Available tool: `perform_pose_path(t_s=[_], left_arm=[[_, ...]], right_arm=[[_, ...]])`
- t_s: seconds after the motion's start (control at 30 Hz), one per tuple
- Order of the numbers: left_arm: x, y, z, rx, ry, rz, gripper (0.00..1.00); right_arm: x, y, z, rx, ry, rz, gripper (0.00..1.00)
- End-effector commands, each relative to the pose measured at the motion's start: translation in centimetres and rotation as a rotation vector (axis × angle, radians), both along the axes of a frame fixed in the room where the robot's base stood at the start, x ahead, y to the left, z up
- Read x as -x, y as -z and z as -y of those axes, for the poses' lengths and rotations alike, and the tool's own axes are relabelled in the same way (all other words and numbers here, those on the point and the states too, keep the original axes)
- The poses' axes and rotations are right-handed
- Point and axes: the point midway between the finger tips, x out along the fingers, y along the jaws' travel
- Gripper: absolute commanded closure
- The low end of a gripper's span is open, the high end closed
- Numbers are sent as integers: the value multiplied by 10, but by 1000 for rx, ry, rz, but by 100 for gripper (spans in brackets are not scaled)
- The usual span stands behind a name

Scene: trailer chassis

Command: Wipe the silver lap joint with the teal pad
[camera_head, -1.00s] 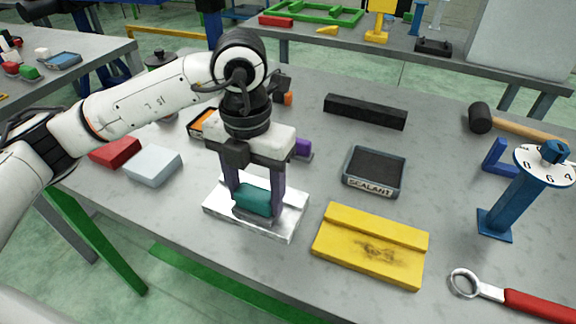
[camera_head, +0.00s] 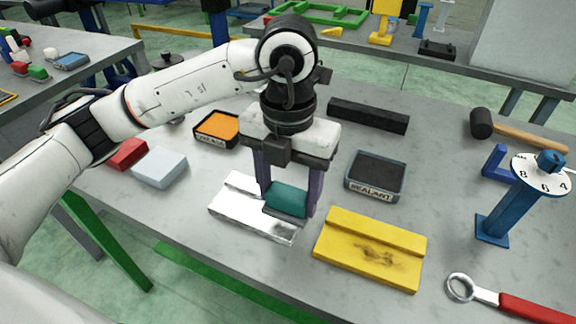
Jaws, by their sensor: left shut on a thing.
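The silver lap joint (camera_head: 238,211) is a shiny stepped plate lying on the grey table, left of the yellow lap joint. My left gripper (camera_head: 287,198) points down and is shut on the teal pad (camera_head: 287,200). The pad is at the right end of the silver lap joint, over its edge; whether it touches the surface I cannot tell. The visible silver surface looks bright, with no dark smudge that I can make out. My right gripper is not in view.
A yellow lap joint (camera_head: 340,257) with a dark smudge lies close to the right. A sealant tray (camera_head: 375,193) and an orange-filled tray (camera_head: 196,139) stand behind. White (camera_head: 160,167) and red (camera_head: 127,153) blocks lie left. A wrench (camera_head: 512,303) and blue dial stand (camera_head: 497,229) are at right.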

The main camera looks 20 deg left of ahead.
Motion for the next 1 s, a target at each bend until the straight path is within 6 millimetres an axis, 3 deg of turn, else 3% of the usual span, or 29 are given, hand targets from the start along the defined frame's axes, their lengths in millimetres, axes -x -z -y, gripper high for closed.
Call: perform_pose_path(t_s=[0.4, 1.0], left_arm=[[-1, -39, 1, 0, 4, 1, 65], [-1, -41, 2, 0, 4, 1, 65]], right_arm=[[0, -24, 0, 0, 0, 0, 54], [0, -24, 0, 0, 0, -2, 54]])
